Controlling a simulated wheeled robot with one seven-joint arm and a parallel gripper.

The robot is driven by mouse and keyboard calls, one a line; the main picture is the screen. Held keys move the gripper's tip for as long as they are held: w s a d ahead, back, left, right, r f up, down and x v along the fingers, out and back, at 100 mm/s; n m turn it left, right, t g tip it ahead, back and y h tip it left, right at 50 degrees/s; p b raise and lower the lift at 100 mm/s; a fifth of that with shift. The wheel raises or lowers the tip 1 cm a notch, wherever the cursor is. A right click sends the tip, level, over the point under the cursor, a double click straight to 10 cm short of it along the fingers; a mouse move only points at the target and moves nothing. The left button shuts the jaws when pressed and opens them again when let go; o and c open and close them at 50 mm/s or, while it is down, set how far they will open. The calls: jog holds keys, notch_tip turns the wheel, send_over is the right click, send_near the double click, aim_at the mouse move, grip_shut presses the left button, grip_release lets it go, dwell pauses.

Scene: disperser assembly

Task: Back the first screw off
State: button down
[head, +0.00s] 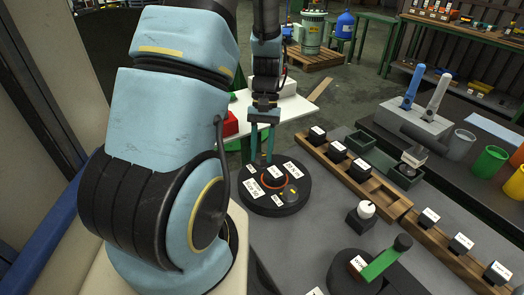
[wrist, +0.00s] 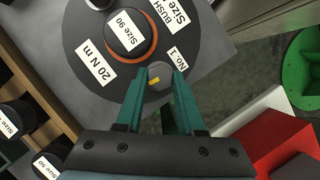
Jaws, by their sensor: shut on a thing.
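A round black disc (head: 262,203) lies on the grey bench, with an orange ring and a "Size 90" plug (wrist: 123,33) at its centre. The first screw (wrist: 158,72), a grey hex head with a yellow mark, sits beside the "No. 1" label (wrist: 179,59) near the disc's rim. My gripper (wrist: 157,84) has its two teal fingers closed on either side of this head. In the head view my gripper (head: 262,160) points down at the disc's far edge, and its fingers hide the screw. How far the screw is threaded in is hidden.
A second yellow-marked head (head: 290,194) shows on the disc's right side. Wooden racks (head: 372,183) with labelled black blocks stand to the right. A white-topped black block (head: 362,213) stands between.

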jog(key=shift+w+r, duration=0.1)
dwell(0.3)
jog(key=c, duration=0.8)
grip_release()
jog(key=b+v, duration=0.2)
jog(key=v, duration=0.8)
jog(key=shift+r, duration=0.35)
jog(key=s+a+t+h, duration=0.1)
jog(key=s+a+t, duration=0.5)
jog(key=s+a, duration=0.1)
jog(key=shift+s+a+n, duration=0.25)
jog(key=shift+a+n, duration=0.15)
jog(key=shift+a, duration=0.15)
